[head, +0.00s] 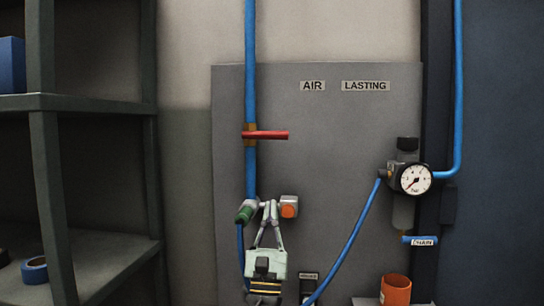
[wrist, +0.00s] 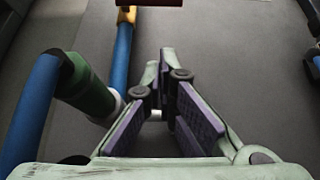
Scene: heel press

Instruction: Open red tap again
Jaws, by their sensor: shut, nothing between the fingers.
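The red tap (head: 268,135) has its lever lying level, crosswise to the upright blue pipe (head: 251,90), on a brass-coloured body. The lever points right. In the wrist view only a strip of the red lever (wrist: 150,2) shows at the top edge, above the brass-coloured fitting (wrist: 127,15). My gripper (head: 268,206) is below the tap, in front of the panel and apart from the lever. In the wrist view my gripper (wrist: 163,72) has its fingertips drawn together, with nothing held.
A green fitting (head: 243,214) is just left of my fingertips, and a grey block with an orange face (head: 289,210) is just right. A pressure gauge (head: 415,179) and blue hose (head: 350,240) are farther right. Dark shelving (head: 50,150) stands left. The panel right of the lever is clear.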

